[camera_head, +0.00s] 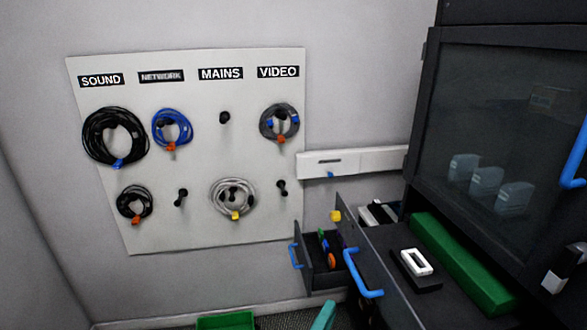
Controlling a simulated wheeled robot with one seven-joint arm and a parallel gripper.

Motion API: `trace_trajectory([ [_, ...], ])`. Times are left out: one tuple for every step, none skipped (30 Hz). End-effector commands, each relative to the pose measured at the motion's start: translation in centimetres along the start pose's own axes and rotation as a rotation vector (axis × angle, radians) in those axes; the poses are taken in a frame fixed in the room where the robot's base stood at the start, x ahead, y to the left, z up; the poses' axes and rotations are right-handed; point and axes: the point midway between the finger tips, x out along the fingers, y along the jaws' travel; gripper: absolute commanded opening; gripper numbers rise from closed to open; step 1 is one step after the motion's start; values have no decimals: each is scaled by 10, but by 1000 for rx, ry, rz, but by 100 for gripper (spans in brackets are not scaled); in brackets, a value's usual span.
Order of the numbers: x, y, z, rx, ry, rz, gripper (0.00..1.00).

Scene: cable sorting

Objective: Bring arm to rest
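I cannot make out my gripper in the head view, so its state and anything in it are hidden from me. A pale board (205,160) hangs on the wall with the labels SOUND, NETWORK, MAINS and VIDEO. Two coiled black cables hang under SOUND, a large one (88,146) and a small one (147,201). A blue coil (157,141) hangs under NETWORK, above a bare peg (181,198). Under MAINS, a bare peg (225,117) sits above a white coil (214,200). A grey coil (267,121) hangs under VIDEO, above a bare peg (282,187).
A dark cabinet (455,60) with a glass front stands at the right. Below it, drawers with blue handles (361,291) stand open, and one small drawer (310,277) holds coloured items. A green bin (226,320) and a teal object (324,315) show at the bottom edge.

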Motion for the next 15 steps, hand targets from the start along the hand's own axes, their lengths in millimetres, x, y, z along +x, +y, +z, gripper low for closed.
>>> trace_trajectory([
  [-11, -18, -2, 30, 35, -27, 20],
  [-18, -28, -4, 56, 58, -42, 20],
  [-28, -41, -7, 94, 91, -62, 20],
  [-36, -50, -10, 123, 114, -78, 20],
  [-44, -59, -12, 154, 138, -94, 20],
  [-55, -70, -14, 196, 167, -116, 20],
  [-63, -78, -15, 228, 187, -133, 20],
  [-72, -86, -16, 259, 205, -150, 20],
  [-84, -95, -16, 303, 227, -174, 20],
  [-92, -102, -16, 337, 243, -192, 20],
  [-102, -109, -16, 373, 257, -210, 20],
  [-114, -117, -15, 419, 274, -235, 20],
  [-123, -123, -14, 454, 285, -253, 20],
  [-132, -128, -12, 489, 295, -272, 20],
  [-144, -134, -10, 538, 306, -296, 20],
])
